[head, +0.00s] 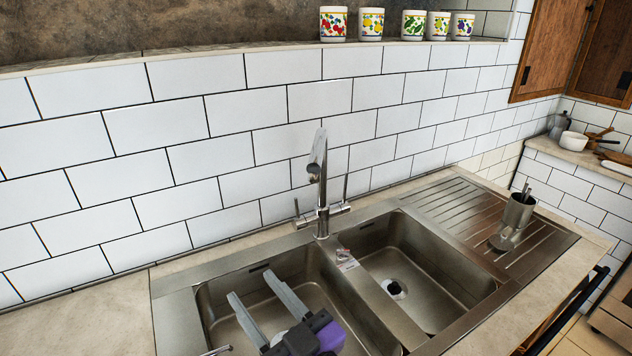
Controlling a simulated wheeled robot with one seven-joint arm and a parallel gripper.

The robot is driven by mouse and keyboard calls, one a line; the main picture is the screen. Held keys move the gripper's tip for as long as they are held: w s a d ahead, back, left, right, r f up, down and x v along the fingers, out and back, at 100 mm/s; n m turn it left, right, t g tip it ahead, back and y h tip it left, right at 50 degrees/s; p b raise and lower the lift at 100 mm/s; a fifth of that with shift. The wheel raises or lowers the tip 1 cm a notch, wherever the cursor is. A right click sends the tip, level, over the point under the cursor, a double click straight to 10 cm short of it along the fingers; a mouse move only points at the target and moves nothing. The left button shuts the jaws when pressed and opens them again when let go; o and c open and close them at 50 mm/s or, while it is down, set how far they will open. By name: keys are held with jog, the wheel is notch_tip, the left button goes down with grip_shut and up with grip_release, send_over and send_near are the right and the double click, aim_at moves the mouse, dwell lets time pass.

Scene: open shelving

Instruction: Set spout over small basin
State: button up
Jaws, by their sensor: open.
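A chrome tap (322,200) stands behind the double sink, near the divider. Its spout (317,152) rises upright and its outlet points toward me, roughly along the divider; which basin it overhangs is hard to tell. The right basin (440,255) shows a dark drain. The left basin (215,292) is partly hidden by my gripper and cut by the lower frame edge. I cannot tell for certain which basin is smaller. My gripper (253,284) is open and empty over the left basin, in front of and below the tap, apart from it.
Lever handles flank the tap. A small item (346,260) lies on the divider. A metal cup with utensils (520,209) stands on the ribbed drainer (455,207) at right. The white tiled wall is close behind. Patterned mugs (370,24) line the ledge above.

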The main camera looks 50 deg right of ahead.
jog(key=w+d+r+m+h, duration=0.2)
jog(key=w+r+h, duration=0.1)
jog(key=w+r, duration=0.2)
jog(key=m+g+h, duration=0.8)
jog(key=m+h, duration=0.1)
jog(key=m, duration=0.5)
send_near(317, 154)
jog(key=shift+w+f+b, duration=0.35)
jog(key=shift+f, duration=0.1)
jog(key=shift+d+f+m, duration=0.1)
jog(key=shift+d+m, duration=0.05)
jog(key=shift+m, duration=0.25)
jog(key=shift+w+d, duration=0.15)
jog(key=shift+d, duration=0.15)
jog(key=p+x, duration=0.2)
jog(key=x, duration=0.9)
jog(key=shift+p, duration=0.35)
jog(key=shift+c, duration=0.5)
grip_shut()
